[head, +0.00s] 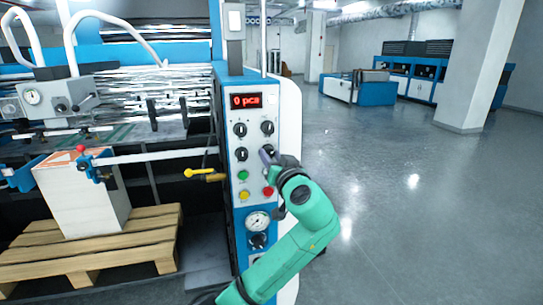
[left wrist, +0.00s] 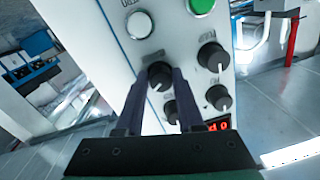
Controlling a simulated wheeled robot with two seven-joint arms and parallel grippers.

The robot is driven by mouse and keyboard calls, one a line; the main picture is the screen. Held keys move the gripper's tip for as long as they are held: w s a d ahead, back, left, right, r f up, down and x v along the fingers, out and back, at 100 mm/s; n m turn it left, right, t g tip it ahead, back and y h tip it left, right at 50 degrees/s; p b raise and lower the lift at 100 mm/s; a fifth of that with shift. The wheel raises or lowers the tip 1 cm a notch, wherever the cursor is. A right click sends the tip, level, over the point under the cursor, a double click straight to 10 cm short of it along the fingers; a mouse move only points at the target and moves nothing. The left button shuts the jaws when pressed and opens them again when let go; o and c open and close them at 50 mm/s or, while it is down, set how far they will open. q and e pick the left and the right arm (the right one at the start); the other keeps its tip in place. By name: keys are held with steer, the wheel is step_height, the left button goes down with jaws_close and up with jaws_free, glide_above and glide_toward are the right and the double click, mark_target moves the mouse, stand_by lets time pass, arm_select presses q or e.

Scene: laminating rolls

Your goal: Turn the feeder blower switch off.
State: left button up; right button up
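The machine's control panel (head: 254,170) carries several black rotary switches below a red "0 pcs" display. My left gripper (head: 267,155) is at the lower right switch of this group and hides most of it in the head view. In the left wrist view, the dark fingers of my left gripper (left wrist: 162,78) stand open on either side of a black switch knob (left wrist: 160,75); contact cannot be told. The knob's white mark points down and slightly left in that view. The labels are too small or blurred to read. My right gripper is not in view.
Neighbouring knobs (left wrist: 212,57) sit close by. Green, yellow and red buttons (head: 268,191) and a gauge (head: 258,221) lie lower on the panel. A yellow-handled lever (head: 205,175) sticks out to the left, near a pallet (head: 100,250). Open floor (head: 400,200) extends right.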

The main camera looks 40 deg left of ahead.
arm_select(q)
jaws_close()
steer(key=shift+f+b, duration=0.1)
steer(key=shift+b, duration=0.45)
steer(key=n+b, duration=0.7)
steer(key=b, duration=0.4)
steer(key=shift+n, duration=0.4)
steer(key=n+b, duration=0.2)
steer(key=shift+n+h, duration=0.3)
steer(key=shift+h, duration=0.1)
steer(key=shift+r+n+b, duration=0.25)
steer(key=shift+n+b, duration=0.1)
steer(key=shift+n, duration=0.25)
steer(key=o, duration=0.9)
jaws_free()
